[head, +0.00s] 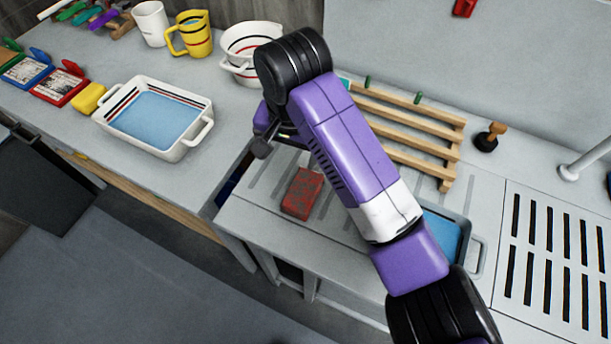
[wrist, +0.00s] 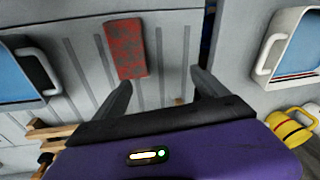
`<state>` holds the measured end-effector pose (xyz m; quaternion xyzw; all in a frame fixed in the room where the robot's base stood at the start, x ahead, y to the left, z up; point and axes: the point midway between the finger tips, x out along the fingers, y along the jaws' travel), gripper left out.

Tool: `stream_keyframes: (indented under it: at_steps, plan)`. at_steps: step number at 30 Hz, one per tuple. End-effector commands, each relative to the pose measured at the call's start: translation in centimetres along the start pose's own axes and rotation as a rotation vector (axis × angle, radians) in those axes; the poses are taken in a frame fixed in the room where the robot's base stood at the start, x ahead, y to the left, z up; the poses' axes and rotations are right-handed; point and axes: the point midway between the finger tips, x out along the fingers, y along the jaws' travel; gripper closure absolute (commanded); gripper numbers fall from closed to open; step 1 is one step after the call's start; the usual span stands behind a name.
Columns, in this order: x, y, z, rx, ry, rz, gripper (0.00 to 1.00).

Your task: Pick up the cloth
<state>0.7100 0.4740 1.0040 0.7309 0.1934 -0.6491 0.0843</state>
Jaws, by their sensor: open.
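A red, mottled, flat rectangular piece (head: 302,193), which looks like the folded cloth, lies on the grey ribbed drainboard in the head view, just left of my arm. In the wrist view the cloth (wrist: 127,48) lies beyond the fingertips, nearer the left finger. My gripper (wrist: 160,82) is open, with nothing between its fingers, and it is apart from the cloth.
A wooden rack (head: 410,131) stands behind the drainboard. A blue-filled tray (head: 466,238) is right of my arm. A stamp-like tool (head: 489,140) stands at right.

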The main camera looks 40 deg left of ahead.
Motion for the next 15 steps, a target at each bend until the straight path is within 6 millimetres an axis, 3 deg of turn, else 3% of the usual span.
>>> stream_keyframes:
  at_steps: [3, 6, 15]
  plan:
    - [0.5, 2.3, 2.3, 0.071, -0.103, 0.090, 0.16]
    - [0.3, 3.2, 3.2, 0.110, -0.135, 0.133, 0.16]
    - [2.9, 3.8, 3.7, 0.133, -0.139, 0.140, 0.16]
